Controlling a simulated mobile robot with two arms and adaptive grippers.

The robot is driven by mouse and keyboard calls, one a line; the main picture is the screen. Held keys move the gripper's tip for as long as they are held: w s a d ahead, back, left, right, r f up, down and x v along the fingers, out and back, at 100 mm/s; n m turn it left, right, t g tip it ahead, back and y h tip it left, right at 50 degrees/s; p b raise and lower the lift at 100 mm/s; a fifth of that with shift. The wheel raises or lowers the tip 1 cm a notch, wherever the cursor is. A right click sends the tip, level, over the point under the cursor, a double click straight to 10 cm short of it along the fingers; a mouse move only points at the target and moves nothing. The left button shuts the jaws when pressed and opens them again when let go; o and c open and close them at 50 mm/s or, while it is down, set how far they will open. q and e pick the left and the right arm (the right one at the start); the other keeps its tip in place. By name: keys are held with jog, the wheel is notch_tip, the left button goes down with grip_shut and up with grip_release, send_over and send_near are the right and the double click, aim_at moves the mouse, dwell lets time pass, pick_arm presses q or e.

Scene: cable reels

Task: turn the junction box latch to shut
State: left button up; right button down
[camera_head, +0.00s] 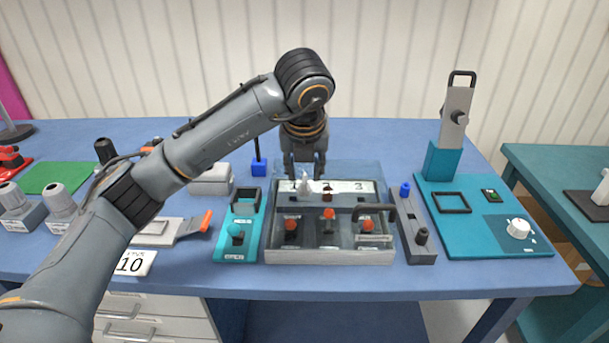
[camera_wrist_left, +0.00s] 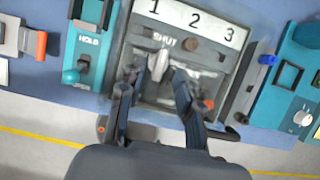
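The junction box (camera_head: 330,256) is a grey box with a clear lid, in the middle of the table. Its white back strip carries the numbers 1, 2 and 3. The latch (camera_wrist_left: 158,64) is a small pale lever by the word SHUT in the left wrist view; it also shows in the head view (camera_head: 304,187). It points roughly toward the box front, slightly slanted. My left gripper (camera_head: 304,172) points down over the latch. In the left wrist view its fingers (camera_wrist_left: 156,84) are apart, one on each side of the latch; contact cannot be told. My right gripper is not in view.
A brown knob (camera_wrist_left: 191,44) sits right of the latch. A dark handle (camera_head: 377,208) rises at the lid's right. A teal HOLD fixture (camera_head: 238,237) stands left, a grey block (camera_head: 414,232) right. A teal board (camera_head: 465,235) with a tall stand lies farther right.

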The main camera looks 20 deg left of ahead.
pick_arm(q)
jog(key=v, duration=0.9)
jog(key=shift+s+d+f, duration=0.1)
